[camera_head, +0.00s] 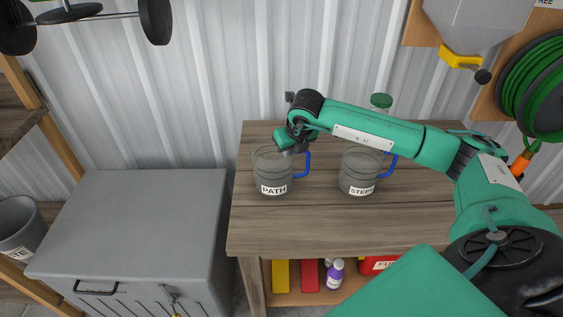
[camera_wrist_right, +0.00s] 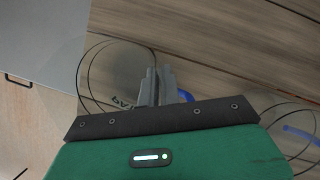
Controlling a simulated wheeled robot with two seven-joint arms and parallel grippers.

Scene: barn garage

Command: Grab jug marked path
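The jug marked PATH (camera_head: 273,171) is a clear, greyish jug with a blue handle on its right, standing upright on the wooden table. It also shows from above in the right wrist view (camera_wrist_right: 108,80), its label partly seen. My right gripper (camera_head: 288,146) is at the right side of its rim, near the handle. In the right wrist view the fingers (camera_wrist_right: 160,75) are close together with the jug's wall between them, so it looks shut on the wall. The handle is partly hidden behind the fingers there. My left gripper is not in view.
A similar jug marked STEPS (camera_head: 360,171) stands to the right, under my right arm. A green-lidded jar (camera_head: 381,103) is behind it. The wooden table (camera_head: 330,232) is bare in front. A grey chest (camera_head: 140,225) stands to the left, and a corrugated wall behind.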

